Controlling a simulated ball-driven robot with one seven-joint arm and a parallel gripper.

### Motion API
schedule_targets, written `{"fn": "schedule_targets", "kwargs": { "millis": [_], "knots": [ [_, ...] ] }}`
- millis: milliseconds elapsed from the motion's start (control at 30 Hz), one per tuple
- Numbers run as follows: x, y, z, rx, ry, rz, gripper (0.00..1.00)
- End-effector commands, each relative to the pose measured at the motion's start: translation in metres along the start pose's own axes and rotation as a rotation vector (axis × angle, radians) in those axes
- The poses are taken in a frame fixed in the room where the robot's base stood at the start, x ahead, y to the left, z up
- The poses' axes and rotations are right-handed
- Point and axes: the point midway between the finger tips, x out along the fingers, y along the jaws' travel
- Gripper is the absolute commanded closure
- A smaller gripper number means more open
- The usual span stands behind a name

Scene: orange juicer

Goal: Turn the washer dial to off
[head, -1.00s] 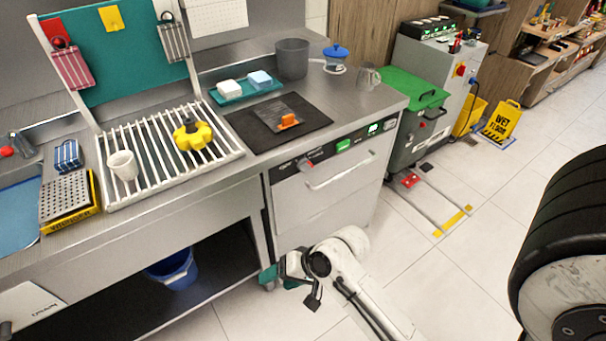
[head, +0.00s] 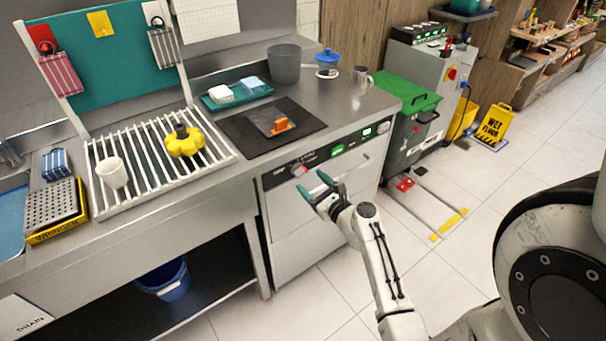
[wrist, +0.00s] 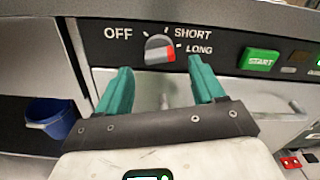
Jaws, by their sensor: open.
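The washer (head: 300,205) is a steel front-panel machine under the counter. Its dial (wrist: 157,50) is a grey knob with a red mark, on the black control panel (head: 283,174). Labels read OFF to its upper left, SHORT to its upper right and LONG to its right. The red mark is on the dial's right side, towards LONG. In the head view the dial (head: 299,170) shows small and red. My gripper (wrist: 160,78) is open, with two teal fingers either side of and just below the dial, apart from it. It also shows in the head view (head: 311,184).
A green START button (wrist: 259,59) sits right of the dial. The washer's door handle (head: 352,172) runs below the panel. On the counter are a black mat (head: 250,140) and a dish rack (head: 135,190). A blue bucket (head: 168,284) stands under the counter.

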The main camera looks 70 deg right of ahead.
Motion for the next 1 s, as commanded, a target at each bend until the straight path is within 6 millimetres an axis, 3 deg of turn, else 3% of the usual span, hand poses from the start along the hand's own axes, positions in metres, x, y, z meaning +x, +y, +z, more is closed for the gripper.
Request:
{"fn": "schedule_targets", "kwargs": {
  "millis": [100,300,700,1000],
  "knots": [
    [0.022,0.000,0.001,0.000,-0.002,0.000,0.32],
    [0.044,0.000,0.000,-0.001,0.000,0.001,0.32],
    [0.051,0.001,0.000,-0.002,0.000,0.001,0.32],
    [0.051,0.001,0.000,-0.002,0.000,0.002,0.60]
  ]
}}
